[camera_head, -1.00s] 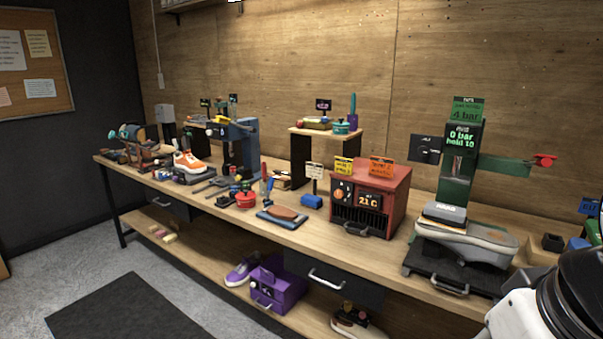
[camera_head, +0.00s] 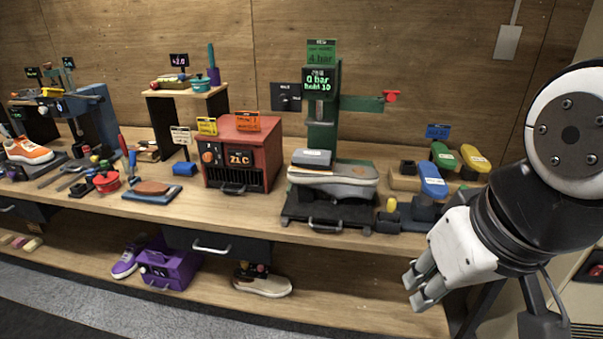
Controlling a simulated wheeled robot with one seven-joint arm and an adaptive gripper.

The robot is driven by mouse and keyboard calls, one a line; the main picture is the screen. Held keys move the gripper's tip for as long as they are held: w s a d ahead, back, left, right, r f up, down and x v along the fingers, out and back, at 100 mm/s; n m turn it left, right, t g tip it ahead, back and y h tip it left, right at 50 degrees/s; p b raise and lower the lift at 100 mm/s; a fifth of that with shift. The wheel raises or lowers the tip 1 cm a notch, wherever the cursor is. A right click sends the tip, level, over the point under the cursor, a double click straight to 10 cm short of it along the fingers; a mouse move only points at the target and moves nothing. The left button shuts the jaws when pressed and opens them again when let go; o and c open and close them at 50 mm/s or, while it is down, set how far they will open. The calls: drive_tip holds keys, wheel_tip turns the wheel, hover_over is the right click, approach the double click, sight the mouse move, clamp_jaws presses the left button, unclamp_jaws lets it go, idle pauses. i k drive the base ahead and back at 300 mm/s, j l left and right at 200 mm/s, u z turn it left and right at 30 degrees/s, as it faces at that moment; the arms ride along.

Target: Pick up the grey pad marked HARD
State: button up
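A small dark grey pad (camera_head: 312,157) lies on top of a larger grey sole-shaped piece (camera_head: 340,175) on the base of the green press. Its lettering is too small to read, so I cannot tell whether it is marked HARD. My gripper (camera_head: 415,292) is at the lower right, in front of the bench edge and below its top. It is well to the right of the grey pad and apart from it. Its two fingers look parted, with nothing between them.
The green press (camera_head: 322,132) rises behind the pad, with a side arm and red knob. Blue (camera_head: 432,180), green (camera_head: 444,156) and yellow (camera_head: 475,157) pads stand to the right. A red heater box (camera_head: 262,150) stands left. The bench's front strip is partly clear.

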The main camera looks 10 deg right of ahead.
sight(300, 156)
drive_tip(key=i+l+u, duration=0.3)
drive_tip(key=i+l, duration=0.2)
drive_tip(key=i, duration=0.3)
drive_tip(key=i+l+u, duration=0.25)
drive_tip(key=i+l, duration=0.4)
drive_tip(key=i, duration=0.05)
